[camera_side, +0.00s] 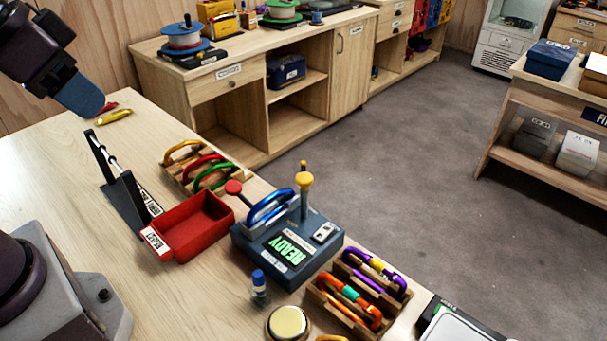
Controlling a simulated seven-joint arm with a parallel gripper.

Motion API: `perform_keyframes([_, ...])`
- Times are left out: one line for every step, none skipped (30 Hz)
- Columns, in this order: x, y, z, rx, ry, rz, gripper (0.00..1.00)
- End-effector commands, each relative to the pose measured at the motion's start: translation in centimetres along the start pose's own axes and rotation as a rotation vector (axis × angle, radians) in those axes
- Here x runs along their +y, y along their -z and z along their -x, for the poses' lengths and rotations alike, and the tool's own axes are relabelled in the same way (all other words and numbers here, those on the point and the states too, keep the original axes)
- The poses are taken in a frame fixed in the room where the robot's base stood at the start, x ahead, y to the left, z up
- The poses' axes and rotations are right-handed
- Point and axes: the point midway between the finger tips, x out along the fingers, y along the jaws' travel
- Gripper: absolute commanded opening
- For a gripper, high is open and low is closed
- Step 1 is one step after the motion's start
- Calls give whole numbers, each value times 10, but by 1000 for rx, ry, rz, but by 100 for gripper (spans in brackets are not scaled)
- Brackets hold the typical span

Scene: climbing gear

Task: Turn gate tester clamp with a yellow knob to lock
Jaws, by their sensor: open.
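The gate tester (285,252) is a blue-grey box near the table's right edge, with a green lit display reading READY. A blue carabiner (268,207) sits on its top. The clamp's yellow knob (304,181) tops an upright lever at the tester's back. A red knob (234,187) on a slanted arm sticks out at the tester's left. Part of my arm shows at the upper left, well away from the tester.
A red tray (196,226) stands just left of the tester. A rack of carabiners (205,168) is behind the tray, another rack (358,290) to the tester's right. A small blue-capped bottle (259,287) and a round brass-coloured disc (288,323) are in front.

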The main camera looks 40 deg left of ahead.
Motion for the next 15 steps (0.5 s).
perform_keyframes([0,0,0,0,0,-1,51])
perform_keyframes([1,0,0,-1,-2,-3,58])
perform_keyframes([2,0,-2,-13,-4,-8,59])
perform_keyframes([2,-1,-5,-26,-6,-11,59])
perform_keyframes([4,-2,-9,-46,-8,-16,59])
perform_keyframes([5,-2,-15,-75,-11,-24,59])
perform_keyframes([7,0,-19,-96,-14,-31,59])
perform_keyframes([9,4,-23,-118,-18,-40,59])
perform_keyframes([12,11,-29,-145,-22,-52,59])
perform_keyframes([15,18,-34,-169,-25,-61,59])
perform_keyframes([18,25,-39,-191,-29,-71,59])
perform_keyframes([23,35,-46,-220,-32,-80,59])
perform_keyframes([26,43,-51,-242,-34,-86,59])
perform_keyframes([30,51,-57,-262,-36,-92,59])
perform_keyframes([36,62,-66,-288,-38,-98,59])
